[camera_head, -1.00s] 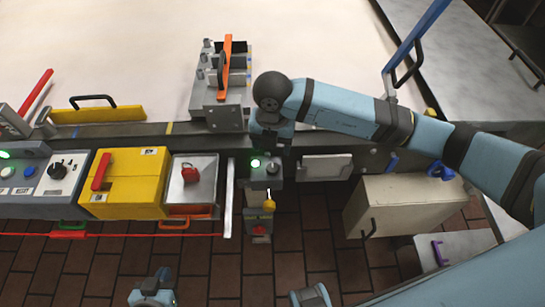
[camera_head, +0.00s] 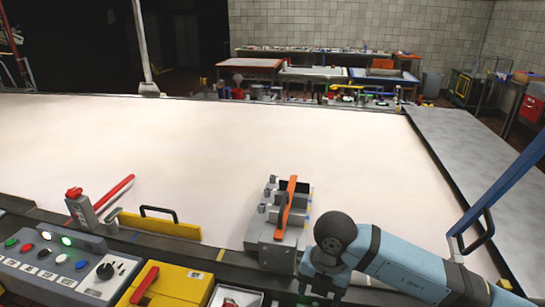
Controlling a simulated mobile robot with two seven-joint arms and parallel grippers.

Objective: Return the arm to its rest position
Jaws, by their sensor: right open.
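My right arm comes in from the lower right. Its light-blue links and dark round joint show near the front edge of the pale work table (camera_head: 190,140). The wrist points down, and my right gripper (camera_head: 318,296) is at the bottom edge of the view, just right of and in front of the grey fixture with an orange handle (camera_head: 285,215). The gripper is open, though its fingers are mostly hidden and cut off by the frame. I see nothing held. My left gripper is not in view.
A control panel (camera_head: 60,262) with buttons and a yellow box (camera_head: 170,285) with a red handle line the lower left. A yellow guard (camera_head: 158,226) stands on the table edge. A blue-framed handle (camera_head: 500,190) rises at right. The table's middle is clear.

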